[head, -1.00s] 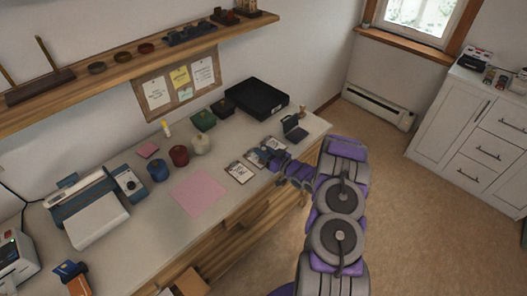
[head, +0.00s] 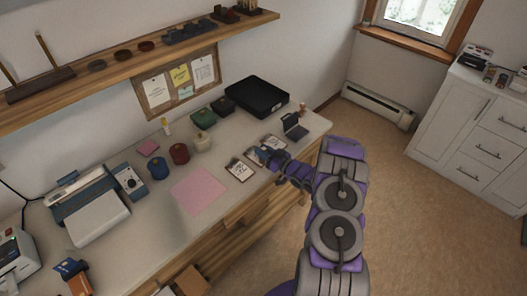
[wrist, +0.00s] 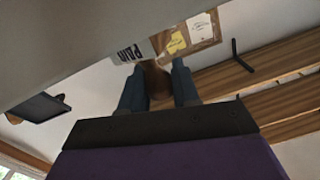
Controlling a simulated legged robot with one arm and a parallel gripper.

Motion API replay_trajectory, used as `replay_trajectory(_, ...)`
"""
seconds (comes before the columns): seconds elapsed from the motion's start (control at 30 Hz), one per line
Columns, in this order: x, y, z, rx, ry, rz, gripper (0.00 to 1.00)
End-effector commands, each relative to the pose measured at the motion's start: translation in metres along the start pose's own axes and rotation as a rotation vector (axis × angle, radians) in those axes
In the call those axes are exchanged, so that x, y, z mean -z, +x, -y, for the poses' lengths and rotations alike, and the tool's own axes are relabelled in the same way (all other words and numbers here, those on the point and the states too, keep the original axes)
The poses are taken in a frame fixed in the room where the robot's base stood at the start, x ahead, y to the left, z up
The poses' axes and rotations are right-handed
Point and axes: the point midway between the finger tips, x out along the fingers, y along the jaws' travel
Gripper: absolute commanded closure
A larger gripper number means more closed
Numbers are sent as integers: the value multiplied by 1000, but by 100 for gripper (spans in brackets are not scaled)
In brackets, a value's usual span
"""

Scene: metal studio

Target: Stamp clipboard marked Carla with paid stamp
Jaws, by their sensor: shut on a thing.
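My gripper (head: 266,156) is over the right part of the desk, above or beside the clipboards. In the wrist view my gripper (wrist: 157,88) is shut on the brown handle of a stamp (wrist: 152,77); a label reading PAID (wrist: 128,53) shows by its base. One clipboard (head: 240,170) lies just left of my gripper. Another clipboard (head: 273,142) lies behind it, and a further one is partly hidden by the gripper. The names on the clipboards are too small to read. Whether the stamp touches a clipboard cannot be told.
An open black ink pad (head: 295,127) stands at the desk's right end, with a small stamp (head: 302,107) behind it. A black tray (head: 257,96) is at the back. A wooden shelf (head: 130,60) runs above.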

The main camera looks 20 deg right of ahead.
Motion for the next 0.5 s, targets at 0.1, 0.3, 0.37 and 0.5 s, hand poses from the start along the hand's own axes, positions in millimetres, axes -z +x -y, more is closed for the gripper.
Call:
replay_trajectory(0.1,-1,0,0,-1,2,3,100)
replay_trajectory(0.3,10,0,3,0,1,2,100)
replay_trajectory(0.37,16,-1,4,0,1,1,100)
replay_trajectory(0.5,30,-1,7,0,0,0,100)
